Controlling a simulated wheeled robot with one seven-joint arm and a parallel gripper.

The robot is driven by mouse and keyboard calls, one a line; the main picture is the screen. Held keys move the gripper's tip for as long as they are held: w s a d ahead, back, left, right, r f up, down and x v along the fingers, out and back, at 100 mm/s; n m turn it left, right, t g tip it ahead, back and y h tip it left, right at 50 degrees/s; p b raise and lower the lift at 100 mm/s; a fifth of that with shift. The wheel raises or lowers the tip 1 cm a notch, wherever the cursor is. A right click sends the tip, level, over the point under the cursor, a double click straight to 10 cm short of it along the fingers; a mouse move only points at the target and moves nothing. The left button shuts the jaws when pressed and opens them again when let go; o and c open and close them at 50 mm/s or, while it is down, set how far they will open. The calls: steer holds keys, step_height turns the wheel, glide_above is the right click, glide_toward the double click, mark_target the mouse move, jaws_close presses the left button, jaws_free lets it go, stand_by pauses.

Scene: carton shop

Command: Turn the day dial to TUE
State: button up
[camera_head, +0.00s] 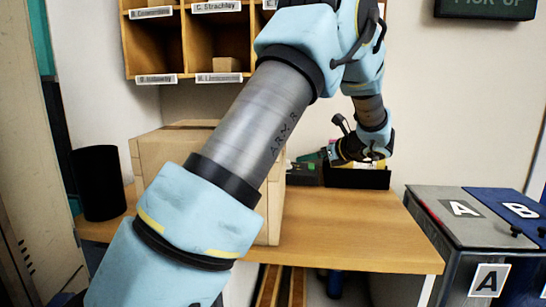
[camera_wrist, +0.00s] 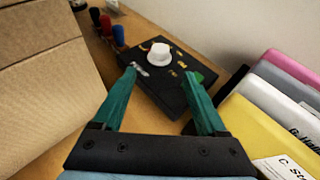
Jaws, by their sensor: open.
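In the wrist view a white round dial knob (camera_wrist: 159,53) stands on the top face of a flat dark box (camera_wrist: 166,88). Small white, yellow, orange and green marks surround the knob; they are too blurred to read, so I cannot tell which day it points to. My gripper (camera_wrist: 159,74) is open, with its two green fingers spread over the box, one on each side. The knob lies just beyond the fingertips, with nothing held between them. In the head view my gripper end (camera_head: 362,148) is over the back of the desk, and the dial is not discernible.
Pink, white, grey and yellow folders (camera_wrist: 248,120) stand close on the right in the wrist view. Red and blue handled items (camera_wrist: 106,27) stand left of the box. A large carton (camera_head: 150,160) is on the desk (camera_head: 345,235), whose front right is clear.

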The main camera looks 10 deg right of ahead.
steer(key=x, duration=0.4)
steer(key=p+x, duration=0.1)
steer(key=x, duration=0.3)
steer(key=p+x, duration=0.1)
steer(key=x, duration=0.3)
steer(key=shift+a+r, duration=0.1)
steer(key=shift+r, duration=0.2)
jaws_close()
